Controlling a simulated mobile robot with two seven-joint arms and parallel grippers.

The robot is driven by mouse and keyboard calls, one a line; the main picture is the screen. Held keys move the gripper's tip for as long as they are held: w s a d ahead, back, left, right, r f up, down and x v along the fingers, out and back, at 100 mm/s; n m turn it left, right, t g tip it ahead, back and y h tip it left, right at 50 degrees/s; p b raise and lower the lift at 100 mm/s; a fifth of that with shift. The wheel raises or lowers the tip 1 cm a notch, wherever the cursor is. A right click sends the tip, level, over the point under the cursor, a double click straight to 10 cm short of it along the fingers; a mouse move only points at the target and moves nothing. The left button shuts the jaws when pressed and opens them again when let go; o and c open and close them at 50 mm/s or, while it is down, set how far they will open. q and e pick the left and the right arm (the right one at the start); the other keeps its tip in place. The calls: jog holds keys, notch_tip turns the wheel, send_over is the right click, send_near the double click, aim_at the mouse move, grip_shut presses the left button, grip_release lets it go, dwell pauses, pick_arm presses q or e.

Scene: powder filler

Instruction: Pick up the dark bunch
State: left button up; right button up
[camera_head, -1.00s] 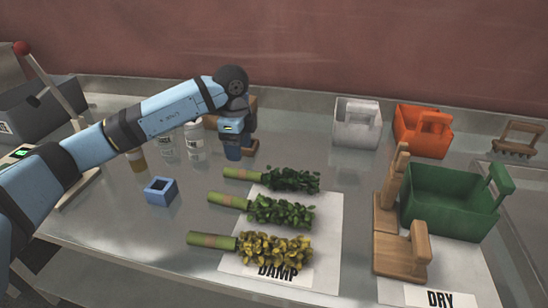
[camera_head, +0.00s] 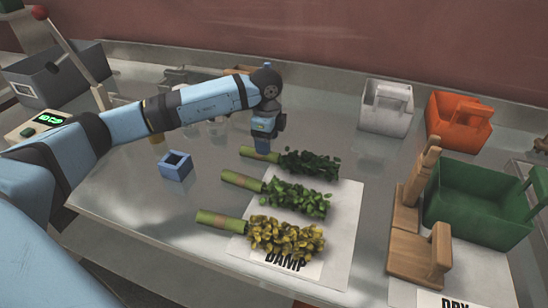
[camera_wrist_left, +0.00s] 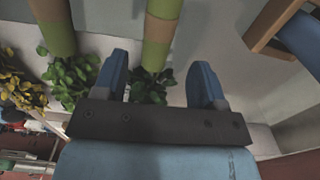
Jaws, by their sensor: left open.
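Three leafy bunches with pale green stems lie on the sheet marked DAMP. The dark bunch (camera_head: 308,163) is the farthest one, with deep green leaves to the right of its stem. My left gripper (camera_head: 263,150) is open at its stem, pointing down. In the left wrist view the two blue fingers (camera_wrist_left: 160,68) stand apart, with the dark bunch (camera_wrist_left: 160,40) showing between them. I cannot tell whether they touch it. The middle green bunch (camera_head: 298,199) and the yellow bunch (camera_head: 285,236) lie nearer. My right gripper is out of view.
The DAMP sheet (camera_head: 345,215) is under the leaves. A small blue square holder (camera_head: 176,166) stands left. Wooden stands (camera_head: 420,252) and a green crate (camera_head: 480,205) are right. A white caddy (camera_head: 386,108) and an orange caddy (camera_head: 460,122) stand behind.

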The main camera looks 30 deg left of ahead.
pick_arm(q)
notch_tip(320, 180, down, 5)
jog(key=shift+s+d+r, duration=0.1)
jog(key=shift+s+d, duration=0.05)
jog(key=shift+c, duration=0.5)
jog(key=c, duration=0.9)
jog(key=shift+c, duration=0.2)
notch_tip(320, 180, up, 20)
